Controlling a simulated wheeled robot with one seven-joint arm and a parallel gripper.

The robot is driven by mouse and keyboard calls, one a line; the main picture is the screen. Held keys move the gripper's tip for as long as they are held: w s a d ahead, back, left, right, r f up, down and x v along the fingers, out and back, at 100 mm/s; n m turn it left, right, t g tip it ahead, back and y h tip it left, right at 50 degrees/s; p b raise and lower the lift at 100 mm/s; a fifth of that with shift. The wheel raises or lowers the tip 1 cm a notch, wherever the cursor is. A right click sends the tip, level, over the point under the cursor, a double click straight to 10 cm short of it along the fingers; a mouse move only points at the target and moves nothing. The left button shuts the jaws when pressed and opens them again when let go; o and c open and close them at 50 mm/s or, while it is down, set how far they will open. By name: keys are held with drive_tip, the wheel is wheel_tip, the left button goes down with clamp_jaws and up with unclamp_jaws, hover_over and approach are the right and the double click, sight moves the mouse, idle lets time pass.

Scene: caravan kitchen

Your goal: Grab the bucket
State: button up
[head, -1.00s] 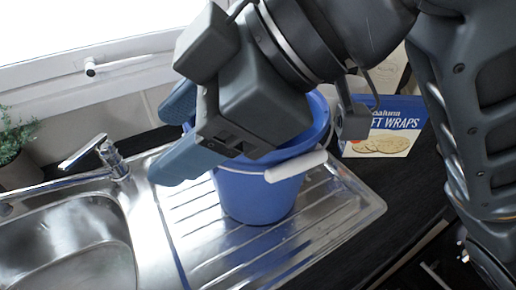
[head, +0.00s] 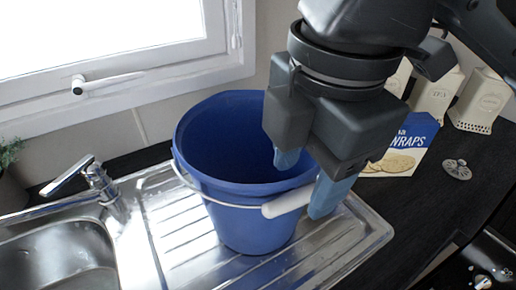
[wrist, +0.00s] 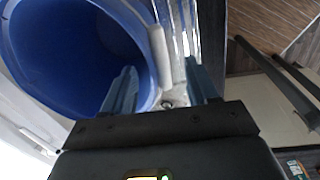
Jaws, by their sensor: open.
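The blue bucket (head: 240,215) stands upright on the ribbed steel drainer, its open top facing up. Its wire handle hangs down the near side, with a white grip (head: 288,201) at the right front of the rim. My gripper (head: 302,184) is open, pointing down at the bucket's right side. One blue finger shows over the bucket opening and the other outside, beside the white grip. In the wrist view the bucket (wrist: 75,55) fills the upper left, and its rim and the white grip (wrist: 159,55) lie between the open fingers (wrist: 160,88). I cannot tell whether the fingers touch.
The steel drainer (head: 335,255) adjoins the sink basin (head: 60,262) and tap (head: 85,180) at left. A wraps box (head: 405,150), white canisters (head: 480,100) and a small metal disc (head: 457,169) stand on the dark worktop at right. The window is behind.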

sight(299, 190)
drive_tip(key=shift+w+a+f, duration=0.1)
drive_tip(key=shift+w+f, duration=0.05)
drive_tip(key=shift+f, duration=0.8)
drive_tip(key=shift+w+f, duration=0.1)
drive_tip(key=shift+f, duration=0.85)
drive_tip(key=shift+c, duration=0.3)
clamp_jaws()
